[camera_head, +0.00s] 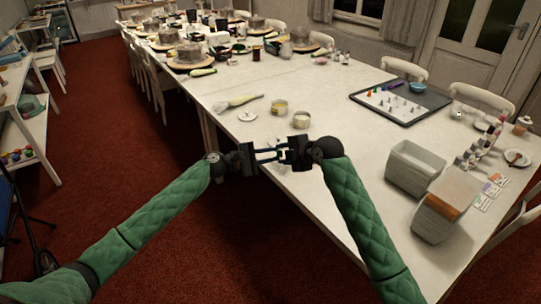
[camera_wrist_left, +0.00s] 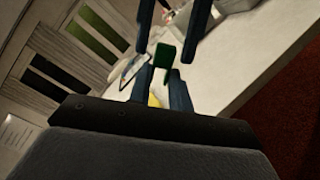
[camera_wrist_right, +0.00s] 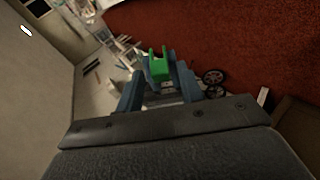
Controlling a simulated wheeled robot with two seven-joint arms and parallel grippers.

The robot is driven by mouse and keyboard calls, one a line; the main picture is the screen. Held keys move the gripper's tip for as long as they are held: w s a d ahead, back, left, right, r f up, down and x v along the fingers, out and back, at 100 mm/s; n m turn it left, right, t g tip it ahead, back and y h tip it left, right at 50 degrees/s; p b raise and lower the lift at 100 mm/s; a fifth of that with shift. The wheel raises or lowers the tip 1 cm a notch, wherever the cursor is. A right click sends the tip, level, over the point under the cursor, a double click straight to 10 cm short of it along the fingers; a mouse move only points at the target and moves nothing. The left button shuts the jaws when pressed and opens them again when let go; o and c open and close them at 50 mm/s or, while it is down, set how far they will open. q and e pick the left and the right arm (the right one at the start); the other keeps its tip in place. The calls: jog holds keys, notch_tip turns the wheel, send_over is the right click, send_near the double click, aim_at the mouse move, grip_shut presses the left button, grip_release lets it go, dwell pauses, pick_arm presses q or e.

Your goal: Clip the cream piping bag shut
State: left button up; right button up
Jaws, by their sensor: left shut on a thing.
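A small green clip (camera_wrist_left: 165,54) is between the fingertips of my left gripper (camera_wrist_left: 164,82), which is shut on it. It also shows in the right wrist view (camera_wrist_right: 160,67). My right gripper (camera_wrist_right: 158,88) faces the left one, its fingers apart around the clip's end; I cannot tell whether they touch it. In the head view the left gripper (camera_head: 264,155) and right gripper (camera_head: 284,152) meet in front of the table's near edge. A pale piping bag (camera_head: 240,102) lies on the table beyond them. A second pale bag (camera_head: 202,73) lies farther back.
On the white table (camera_head: 305,90) stand two small tins (camera_head: 279,107) (camera_head: 300,119). A dark tray (camera_head: 400,100) with piping tips lies to the right. Grey bins (camera_head: 415,167) stand at the near right. Cake turntables (camera_head: 190,60) line the far end.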

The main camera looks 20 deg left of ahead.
jog(key=c, duration=0.7)
pick_arm(q)
jog(key=o, duration=0.8)
jog(key=shift+o, duration=0.2)
jog(key=shift+a, duration=0.1)
jog(key=v, duration=0.7)
jog(key=shift+s+a, duration=0.25)
jog(key=shift+a, duration=0.1)
